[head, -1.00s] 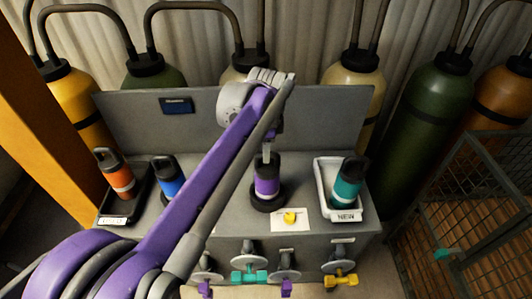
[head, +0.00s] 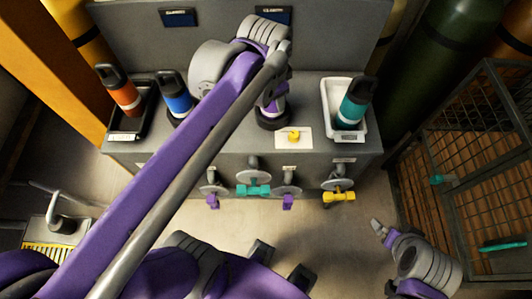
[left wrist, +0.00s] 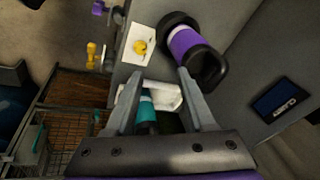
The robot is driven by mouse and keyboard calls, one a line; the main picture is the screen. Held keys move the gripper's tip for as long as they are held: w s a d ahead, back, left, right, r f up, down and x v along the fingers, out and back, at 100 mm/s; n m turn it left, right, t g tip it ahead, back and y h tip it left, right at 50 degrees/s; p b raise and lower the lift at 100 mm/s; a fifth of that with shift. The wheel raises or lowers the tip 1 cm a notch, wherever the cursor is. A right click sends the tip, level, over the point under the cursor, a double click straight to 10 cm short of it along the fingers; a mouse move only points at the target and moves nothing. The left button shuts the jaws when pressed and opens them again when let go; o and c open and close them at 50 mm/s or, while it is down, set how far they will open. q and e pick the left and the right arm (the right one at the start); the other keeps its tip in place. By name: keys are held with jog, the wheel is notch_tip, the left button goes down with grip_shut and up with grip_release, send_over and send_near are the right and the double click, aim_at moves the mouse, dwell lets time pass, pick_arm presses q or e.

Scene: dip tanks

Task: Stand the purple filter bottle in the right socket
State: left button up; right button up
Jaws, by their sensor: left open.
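The purple filter bottle (left wrist: 190,43), with a black base and black handle loop, appears upright in a round black holder (head: 272,123) on the grey bench. In the head view my left arm hides most of it. In the left wrist view my left gripper (left wrist: 160,76) is open and empty; the bottle is beyond the fingertips, toward the upper right, and not between them. The blue bottle (head: 177,98) stands to the left on the bench. My right gripper (head: 379,230) shows at the lower right, away from the bench; its opening is unclear.
An orange bottle (head: 124,96) stands in a black tray (head: 126,136), a teal bottle (head: 355,103) in a white tray (head: 330,97). A yellow item lies on a white card (head: 284,143). Valves with coloured handles (head: 254,190) line the bench front. A mesh cage (head: 462,150) stands right.

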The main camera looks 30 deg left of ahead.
pick_arm(q)
jog(key=s+d+f+n+t, duration=0.1)
jog(key=s+d+f+n, duration=0.1)
jog(key=s+f, duration=0.3)
jog(key=s+d+f+n, duration=0.2)
jog(key=s+f+n, duration=0.2)
jog(key=s+f, duration=0.2)
jog(key=shift+d+f+t+h, duration=0.15)
jog(key=shift+f+t+h, duration=0.25)
jog(key=shift+f, duration=0.4)
dwell(0.6)
